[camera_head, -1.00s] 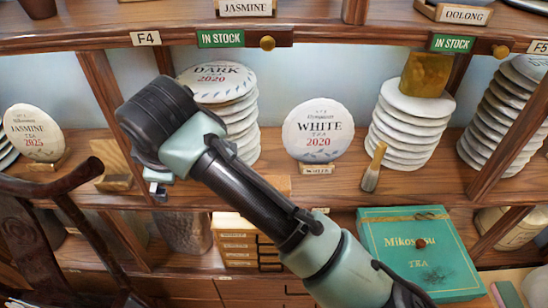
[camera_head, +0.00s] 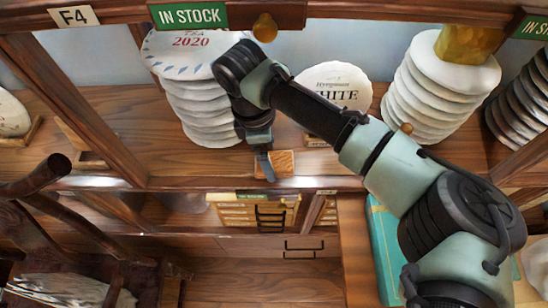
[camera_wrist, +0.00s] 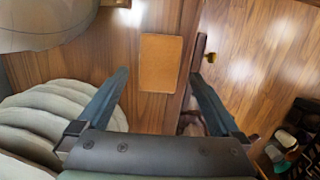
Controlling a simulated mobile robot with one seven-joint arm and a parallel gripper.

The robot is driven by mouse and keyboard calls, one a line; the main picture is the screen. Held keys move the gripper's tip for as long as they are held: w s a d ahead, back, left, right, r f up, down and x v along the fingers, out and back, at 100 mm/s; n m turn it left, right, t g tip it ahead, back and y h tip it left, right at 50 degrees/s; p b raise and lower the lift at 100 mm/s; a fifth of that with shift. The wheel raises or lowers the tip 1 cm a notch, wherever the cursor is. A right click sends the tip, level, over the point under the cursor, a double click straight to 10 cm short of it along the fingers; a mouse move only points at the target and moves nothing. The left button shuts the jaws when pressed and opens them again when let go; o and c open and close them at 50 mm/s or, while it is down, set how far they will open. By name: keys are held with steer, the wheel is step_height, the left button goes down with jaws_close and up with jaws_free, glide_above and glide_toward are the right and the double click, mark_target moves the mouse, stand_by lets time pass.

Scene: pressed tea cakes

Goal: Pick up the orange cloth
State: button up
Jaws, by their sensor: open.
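A flat orange-brown rectangle, which looks like the folded orange cloth (camera_head: 282,164), lies on the wooden shelf near its front edge. The wrist view shows the cloth (camera_wrist: 161,62) whole and flat, beside the shelf edge. My gripper (camera_head: 264,166) points down just left of the cloth in the head view. In the wrist view my gripper (camera_wrist: 158,76) has its fingers wide apart, with the cloth framed between and beyond the tips. It is empty. I cannot tell its exact height above the shelf.
A stack of white tea cakes (camera_head: 198,105) stands left of my gripper. An upright "WHITE" cake (camera_head: 345,88), partly behind my arm, stands right of the cloth. Another stack (camera_head: 430,95) bears a mustard-coloured block (camera_head: 468,42). A wooden chair (camera_head: 60,225) stands front left.

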mark_target(273, 162)
steer(key=f, duration=0.3)
steer(key=shift+d+f, duration=0.15)
steer(key=shift+d, duration=0.2)
steer(key=shift+c, duration=0.3)
steer(key=c, duration=1.3)
steer(key=shift+s+r, duration=0.1)
steer(key=shift+r, duration=0.25)
steer(key=r, duration=0.2)
steer(key=r+b, duration=0.1)
steer(key=r, duration=0.1)
steer(key=s+r+b, duration=0.1)
steer(key=r, duration=0.1)
steer(key=shift+r, duration=0.1)
steer(key=s+b, duration=0.2)
steer(key=s, duration=1.6)
steer(key=shift+s+r+b, duration=0.1)
steer(key=shift+s+b, duration=0.25)
steer(key=shift+b, duration=0.05)
